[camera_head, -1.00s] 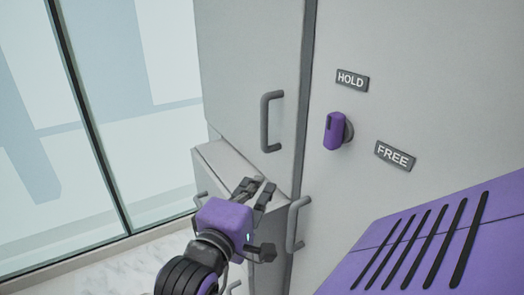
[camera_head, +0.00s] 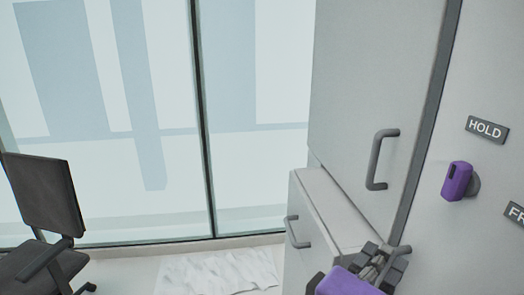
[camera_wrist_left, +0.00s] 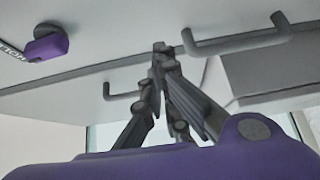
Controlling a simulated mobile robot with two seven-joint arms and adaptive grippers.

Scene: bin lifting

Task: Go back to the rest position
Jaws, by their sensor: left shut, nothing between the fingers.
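My left gripper (camera_head: 382,262) is at the bottom right of the head view, in front of the low grey cabinet (camera_head: 325,205). Its dark fingers are shut and empty. In the left wrist view the fingertips (camera_wrist_left: 160,48) meet below the grey cabinet front, with the purple wrist housing at the bottom. A purple knob (camera_head: 458,181) sits on the grey panel between a HOLD label (camera_head: 487,129) and a partly cut-off FREE label (camera_head: 515,212). The knob also shows at the left wrist view's upper left (camera_wrist_left: 47,47), apart from the fingers. My right gripper is not in view.
A tall cabinet door has a grey handle (camera_head: 378,160); the low cabinet has a handle (camera_head: 293,232). Handles also stand close around my left gripper in the wrist view (camera_wrist_left: 240,46). A dark office chair (camera_head: 45,215) stands left. Glass panes (camera_head: 255,120) close the back.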

